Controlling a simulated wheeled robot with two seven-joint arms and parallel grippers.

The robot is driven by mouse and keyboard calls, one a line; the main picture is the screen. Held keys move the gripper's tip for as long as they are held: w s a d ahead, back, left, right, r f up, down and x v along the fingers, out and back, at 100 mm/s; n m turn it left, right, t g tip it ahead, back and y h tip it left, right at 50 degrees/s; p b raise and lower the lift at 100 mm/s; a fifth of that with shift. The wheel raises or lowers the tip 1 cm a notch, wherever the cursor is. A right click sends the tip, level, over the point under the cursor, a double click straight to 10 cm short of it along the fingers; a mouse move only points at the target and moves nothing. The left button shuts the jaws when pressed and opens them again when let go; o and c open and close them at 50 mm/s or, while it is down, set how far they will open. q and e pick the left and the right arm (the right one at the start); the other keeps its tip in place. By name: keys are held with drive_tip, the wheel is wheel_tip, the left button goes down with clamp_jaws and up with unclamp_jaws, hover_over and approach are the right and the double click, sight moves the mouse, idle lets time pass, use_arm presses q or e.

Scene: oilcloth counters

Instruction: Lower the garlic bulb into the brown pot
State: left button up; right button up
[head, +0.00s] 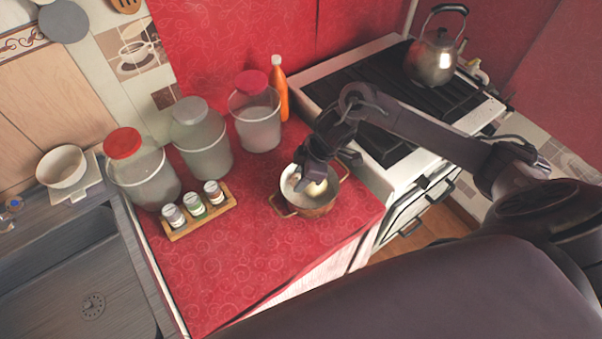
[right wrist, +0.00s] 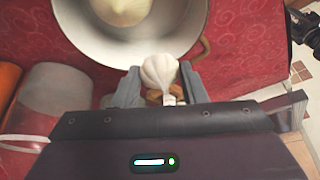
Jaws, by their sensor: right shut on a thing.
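The brown pot (head: 308,208) stands on the red counter beside the stove, its pale inside open upward. My right gripper (head: 312,178) is over the pot in the head view and hides part of its mouth. In the right wrist view, the gripper (right wrist: 160,84) is shut on the white garlic bulb (right wrist: 159,69), which sits between the fingertips. The bulb overlaps the near rim of the pot (right wrist: 85,38) in that view; its height against the rim is unclear. My left gripper is not in view.
Clear jars with a red lid (head: 123,143), a grey lid (head: 190,111) and another red lid (head: 251,83) stand behind. An orange bottle (head: 279,90) is near the stove. A spice rack (head: 199,220) lies left of the pot. The front counter is clear. A kettle (head: 434,60) stands on the stove.

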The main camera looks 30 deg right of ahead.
drive_tip(key=shift+f+b, duration=1.15)
drive_tip(key=shift+f, duration=1.2)
drive_tip(key=shift+f+b, duration=1.05)
drive_tip(key=shift+f, duration=0.6)
drive_tip(key=o, duration=1)
drive_tip(key=v, duration=0.8)
drive_tip(key=shift+w+a, duration=0.1)
